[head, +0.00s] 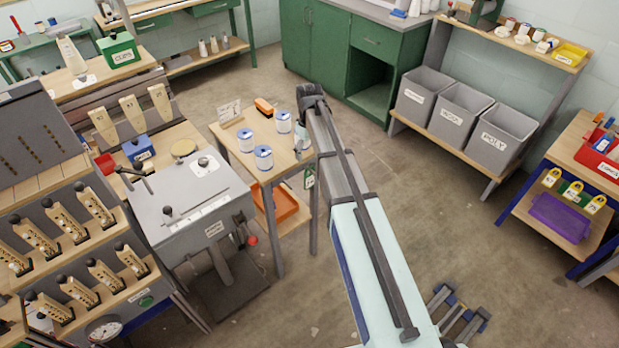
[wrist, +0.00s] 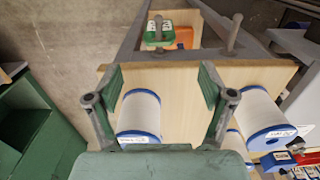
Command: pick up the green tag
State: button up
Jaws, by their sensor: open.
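The green tag (wrist: 158,34) with a white label hangs at a grey peg beyond the edge of a small wooden table, in the upper middle of the wrist view. In the head view the green tag (head: 309,177) shows small at the table's right end, beside my arm. My gripper (wrist: 161,82) is open, with its two fingers spread over the wooden tabletop (wrist: 180,80). The tag lies ahead of the fingertips, apart from them. In the head view I cannot make out the fingers clearly.
A white spool with blue rims (wrist: 140,115) stands between the fingers' sides in the wrist view; another spool (wrist: 262,112) is right of them. A second grey peg (wrist: 233,32) stands right of the tag. An orange tray (head: 283,207) sits on the table's lower shelf.

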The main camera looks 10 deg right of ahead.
aim_at(310, 167)
jog(key=shift+f+p, duration=1.6)
jog(key=shift+f, duration=3.8)
jog(key=c, duration=1)
